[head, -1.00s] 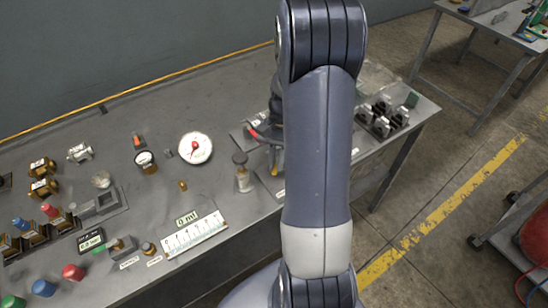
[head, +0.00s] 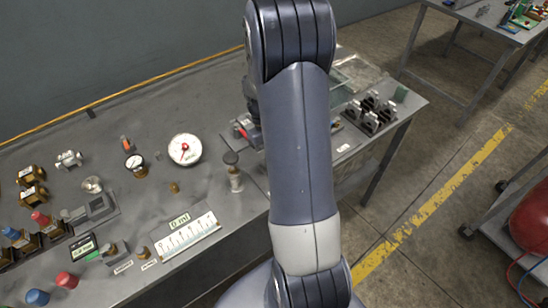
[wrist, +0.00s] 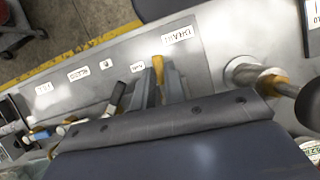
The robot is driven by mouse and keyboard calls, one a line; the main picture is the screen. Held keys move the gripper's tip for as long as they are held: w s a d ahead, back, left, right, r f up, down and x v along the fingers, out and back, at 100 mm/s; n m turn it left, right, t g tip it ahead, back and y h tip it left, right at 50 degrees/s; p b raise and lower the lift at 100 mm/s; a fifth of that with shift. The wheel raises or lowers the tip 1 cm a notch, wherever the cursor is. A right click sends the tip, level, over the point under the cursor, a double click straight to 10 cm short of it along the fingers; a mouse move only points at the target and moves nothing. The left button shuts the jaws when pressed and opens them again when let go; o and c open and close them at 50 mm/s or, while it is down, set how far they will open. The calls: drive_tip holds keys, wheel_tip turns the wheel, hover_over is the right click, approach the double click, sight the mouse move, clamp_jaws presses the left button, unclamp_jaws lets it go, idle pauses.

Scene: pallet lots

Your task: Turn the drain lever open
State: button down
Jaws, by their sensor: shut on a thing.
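My gripper (wrist: 163,82) is shut on a yellow-orange lever handle (wrist: 157,66), which shows between its fingertips in the wrist view. I take this handle to be the drain lever. A white label (wrist: 178,37) lies just beyond it on the panel; its print is hard to read. In the head view my arm hides the gripper and the yellow handle. How far the lever is turned cannot be told.
A black-handled lever (wrist: 115,98) stands left of my gripper in the wrist view. A metal post with a dark knob (head: 233,170) stands close by. Dark blocks (head: 370,113) stand at right.

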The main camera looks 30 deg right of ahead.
drive_tip(key=shift+d+n, duration=0.1)
drive_tip(key=shift+n, duration=0.3)
drive_tip(key=c, duration=1.5)
unclamp_jaws()
drive_tip(key=shift+o, duration=0.2)
drive_tip(key=shift+r, duration=0.1)
drive_tip(key=v, duration=1)
drive_tip(key=shift+r+b, duration=0.3)
drive_tip(key=shift+b, duration=0.1)
drive_tip(key=shift+w, duration=0.1)
drive_tip(key=x, duration=1)
drive_tip(key=shift+f+p, duration=0.3)
drive_tip(key=shift+p, duration=0.1)
drive_tip(key=shift+f+m, duration=0.1)
drive_tip(key=shift+m, duration=0.2)
